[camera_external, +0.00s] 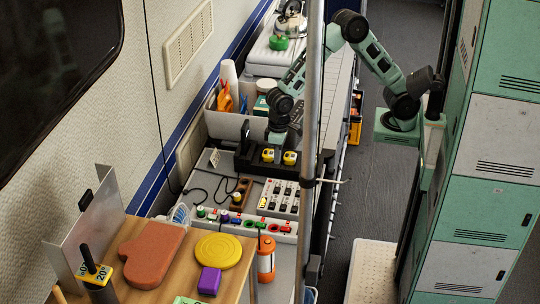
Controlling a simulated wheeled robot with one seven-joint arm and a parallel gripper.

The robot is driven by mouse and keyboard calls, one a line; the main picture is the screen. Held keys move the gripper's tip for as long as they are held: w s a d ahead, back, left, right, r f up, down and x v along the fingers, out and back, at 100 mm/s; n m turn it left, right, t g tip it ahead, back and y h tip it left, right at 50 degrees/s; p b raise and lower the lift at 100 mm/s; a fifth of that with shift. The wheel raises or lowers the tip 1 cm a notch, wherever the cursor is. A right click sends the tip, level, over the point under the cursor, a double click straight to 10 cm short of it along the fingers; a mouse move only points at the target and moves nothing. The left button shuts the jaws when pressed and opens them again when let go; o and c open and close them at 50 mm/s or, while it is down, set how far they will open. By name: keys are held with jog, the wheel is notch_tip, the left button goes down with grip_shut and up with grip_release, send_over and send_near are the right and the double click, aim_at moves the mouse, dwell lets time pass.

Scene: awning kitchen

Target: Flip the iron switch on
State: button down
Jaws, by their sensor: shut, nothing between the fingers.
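My arm reaches over the counter (224,226) from the right, and my gripper (277,138) points down just above a black box (245,160) at the back of it. My gripper is shut and empty; its fingertips are small and partly hidden. Two yellow-topped parts (268,155) sit on the black box just below the gripper. A thin black upright piece (246,138) stands at the box's left. A white panel with several dark switches (285,196) lies in front of the box. I cannot tell which part is the iron switch, nor its position.
A metal pole (313,110) stands in front of the counter and hides part of it. Sockets with colored plugs (245,222) and black cords lie near the counter's front. A wooden table (150,235) is at front left, lockers (490,150) at right.

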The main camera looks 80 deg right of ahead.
aim_at(277, 190)
jog(key=f, duration=0.3)
jog(key=a+f+p, duration=0.1)
jog(key=f, duration=0.7)
jog(key=shift+a, duration=0.15)
jog(key=shift+f, duration=0.25)
jog(key=shift+a+f, duration=0.15)
jog(key=shift+f, duration=0.2)
jog(key=shift+s+r, duration=0.1)
jog(key=shift+d, duration=0.25)
